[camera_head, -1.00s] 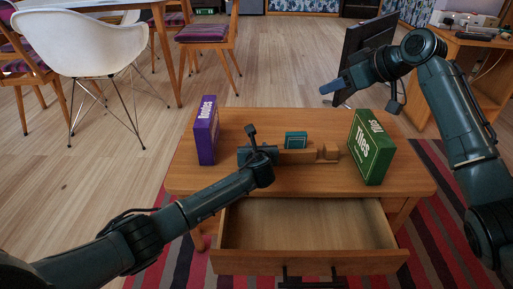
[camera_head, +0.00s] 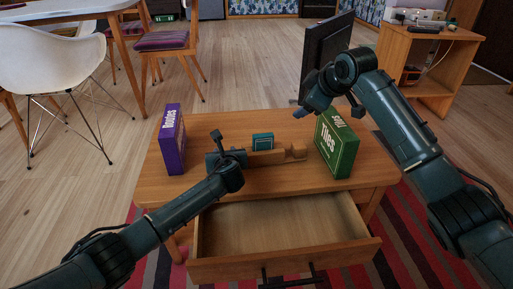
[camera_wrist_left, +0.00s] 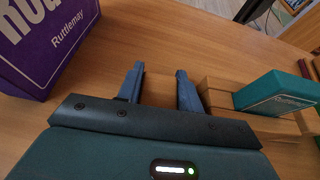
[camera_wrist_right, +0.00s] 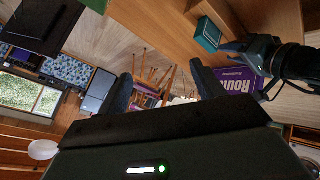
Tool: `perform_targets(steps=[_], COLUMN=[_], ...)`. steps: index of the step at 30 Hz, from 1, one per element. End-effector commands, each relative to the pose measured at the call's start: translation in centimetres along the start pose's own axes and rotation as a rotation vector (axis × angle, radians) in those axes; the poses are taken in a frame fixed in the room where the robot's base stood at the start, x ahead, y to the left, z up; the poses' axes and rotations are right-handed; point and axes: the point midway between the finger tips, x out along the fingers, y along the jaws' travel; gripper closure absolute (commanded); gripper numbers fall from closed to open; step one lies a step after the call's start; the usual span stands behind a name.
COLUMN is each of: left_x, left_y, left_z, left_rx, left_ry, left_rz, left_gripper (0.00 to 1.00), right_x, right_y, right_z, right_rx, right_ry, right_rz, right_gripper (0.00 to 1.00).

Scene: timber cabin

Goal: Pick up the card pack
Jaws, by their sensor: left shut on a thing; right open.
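The card pack (camera_head: 262,141) is a small teal box standing at the back of a wooden holder (camera_head: 282,157) on the low table. It also shows at the right in the left wrist view (camera_wrist_left: 278,92) and at the top in the right wrist view (camera_wrist_right: 208,36). My left gripper (camera_wrist_left: 158,78) is shut on the wooden holder's left end, left of the pack; its fingers straddle the wood. My right gripper (camera_wrist_right: 162,88) is open and empty. In the head view it hangs above the table's back edge, right of the pack and near the green box.
A purple "Routes" box (camera_head: 172,140) stands at the table's left and a green "Tiles" box (camera_head: 337,147) at its right. The table's drawer (camera_head: 285,264) is pulled open and empty. Chairs stand behind left; a dark screen (camera_head: 325,55) is behind.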

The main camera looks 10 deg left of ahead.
Motion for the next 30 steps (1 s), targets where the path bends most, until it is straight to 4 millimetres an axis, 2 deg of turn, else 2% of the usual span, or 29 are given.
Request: perform_targets(steps=[1, 6, 11, 14, 21, 25, 30], left_x=[0.0, 0.0, 0.0, 0.0, 0.0, 0.0, 0.0], left_y=[0.0, 0.0, 0.0, 0.0, 0.0, 0.0, 0.0], left_z=[0.0, 0.0, 0.0, 0.0, 0.0, 0.0, 0.0], left_rx=[0.0, 0.0, 0.0, 0.0, 0.0, 0.0, 0.0], left_ry=[0.001, 0.001, 0.001, 0.001, 0.001, 0.001, 0.001], left_rz=[0.001, 0.001, 0.001, 0.001, 0.001, 0.001, 0.001], left_gripper=[0.89, 0.89, 0.89, 0.89, 0.89, 0.89, 0.89], right_x=[1.2, 3.8, 5.1, 5.6, 6.0, 5.9, 5.8], right_y=[-0.4, -1.3, -3.4, -5.6, -13.0, -16.4, -18.5], right_z=[1.6, 5.1, 6.3, 6.2, 4.5, 3.6, 3.0], right_rx=[-0.111, -0.527, -0.954, -1.232, -1.831, -2.038, -2.161], right_ry=[-0.062, -0.247, -0.388, -0.456, -0.547, -0.563, -0.572], right_rz=[0.063, 0.263, 0.417, 0.504, 0.696, 0.776, 0.831], right_gripper=[0.33, 0.33, 0.33, 0.33, 0.33, 0.33, 0.33])
